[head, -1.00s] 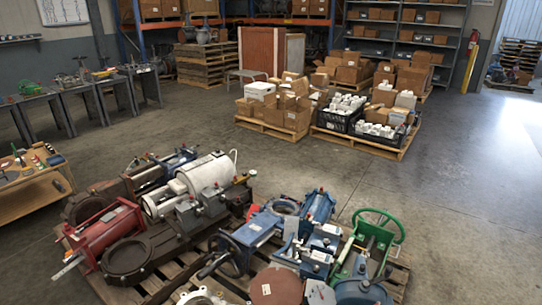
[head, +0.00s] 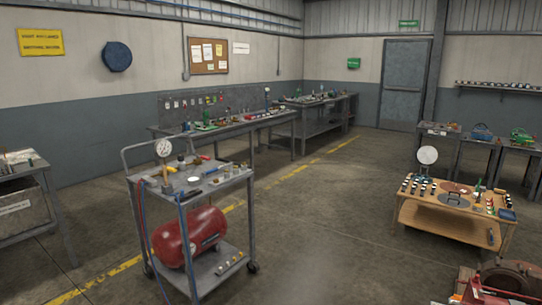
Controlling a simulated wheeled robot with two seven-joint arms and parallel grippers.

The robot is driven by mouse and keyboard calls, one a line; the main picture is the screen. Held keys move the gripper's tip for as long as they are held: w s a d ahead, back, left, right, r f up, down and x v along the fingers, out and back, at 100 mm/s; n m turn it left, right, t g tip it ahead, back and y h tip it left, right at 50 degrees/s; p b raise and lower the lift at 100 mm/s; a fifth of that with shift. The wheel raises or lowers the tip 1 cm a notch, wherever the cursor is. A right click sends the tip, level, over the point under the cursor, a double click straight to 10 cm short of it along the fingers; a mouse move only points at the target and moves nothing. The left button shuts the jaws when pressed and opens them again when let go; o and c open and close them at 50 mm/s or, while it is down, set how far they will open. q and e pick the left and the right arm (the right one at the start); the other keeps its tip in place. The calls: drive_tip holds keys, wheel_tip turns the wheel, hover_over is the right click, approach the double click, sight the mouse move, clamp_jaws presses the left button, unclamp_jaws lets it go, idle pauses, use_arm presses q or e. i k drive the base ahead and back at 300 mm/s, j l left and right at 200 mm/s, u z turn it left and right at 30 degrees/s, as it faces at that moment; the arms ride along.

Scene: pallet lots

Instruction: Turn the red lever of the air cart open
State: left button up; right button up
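A grey wheeled cart (head: 222,187) stands left of the middle in the head view. A red air tank (head: 188,238) lies on its lower shelf. A round white gauge (head: 163,148) stands upright at the far left of the cart's top, with small fittings and tools around it. A small red piece (head: 203,157) shows at the back of the top; it is too small to tell whether it is the lever or how it is turned. Red and blue hoses hang at the cart's left side. Neither of my grippers is in view.
A wooden table (head: 440,221) with small parts stands at the right. Workbenches (head: 262,121) line the back wall, and another bench (head: 25,205) is at the left edge. Machine parts show at the bottom right corner. The floor between cart and wooden table is clear.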

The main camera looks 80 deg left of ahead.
sight(207, 158)
drive_tip(key=u, duration=3.2)
drive_tip(key=i+l+u, duration=0.1)
drive_tip(key=i+l, duration=0.15)
drive_tip(key=i, duration=0.2)
drive_tip(key=i+l, duration=0.25)
drive_tip(key=i, duration=0.25)
drive_tip(key=i+l+u, duration=0.15)
drive_tip(key=i, duration=0.3)
drive_tip(key=l, duration=0.1)
